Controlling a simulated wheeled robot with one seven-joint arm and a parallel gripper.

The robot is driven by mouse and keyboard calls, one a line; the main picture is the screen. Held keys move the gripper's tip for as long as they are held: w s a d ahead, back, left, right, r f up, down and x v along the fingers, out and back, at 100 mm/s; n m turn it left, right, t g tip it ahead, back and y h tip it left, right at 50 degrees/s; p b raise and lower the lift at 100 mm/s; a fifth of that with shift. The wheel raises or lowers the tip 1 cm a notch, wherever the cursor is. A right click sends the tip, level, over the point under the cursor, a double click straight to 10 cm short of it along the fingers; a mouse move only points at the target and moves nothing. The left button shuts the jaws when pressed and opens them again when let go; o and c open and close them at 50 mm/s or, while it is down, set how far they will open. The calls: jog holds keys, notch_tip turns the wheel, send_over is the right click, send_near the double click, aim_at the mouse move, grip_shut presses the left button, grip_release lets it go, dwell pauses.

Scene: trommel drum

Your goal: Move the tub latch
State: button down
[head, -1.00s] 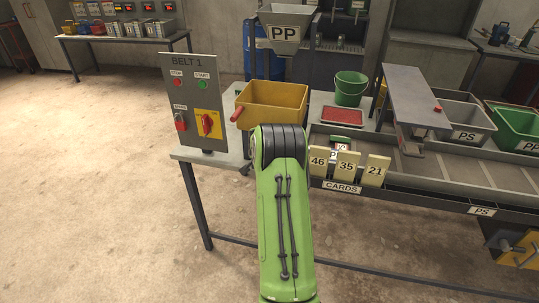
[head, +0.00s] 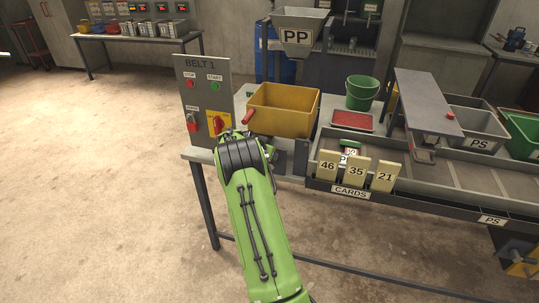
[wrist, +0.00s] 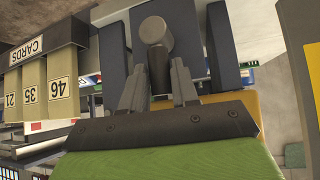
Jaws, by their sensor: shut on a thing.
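The yellow tub (head: 284,124) stands on the grey bench, with a red handle (head: 249,117) at its left side. In the wrist view, my gripper (wrist: 158,82) is shut on a dark upright lever with a grey round knob (wrist: 153,30), which looks like the tub latch. The knob stands out beyond the fingertips. A strip of yellow (wrist: 245,108) shows beside the gripper, probably the tub. In the head view, my green arm hides the latch and most of the gripper.
The BELT 1 panel (head: 203,90) stands close to the left of my arm. Cards numbered 46, 35 and 21 stand in the CARDS rack (head: 340,191) to the right. A red tray (head: 352,121) and green bucket (head: 362,93) are behind. Open floor lies left.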

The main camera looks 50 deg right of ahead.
jog(key=c, duration=0.9)
grip_release()
jog(key=shift+w+f, duration=0.1)
jog(key=v, duration=1.6)
jog(key=shift+f, duration=0.1)
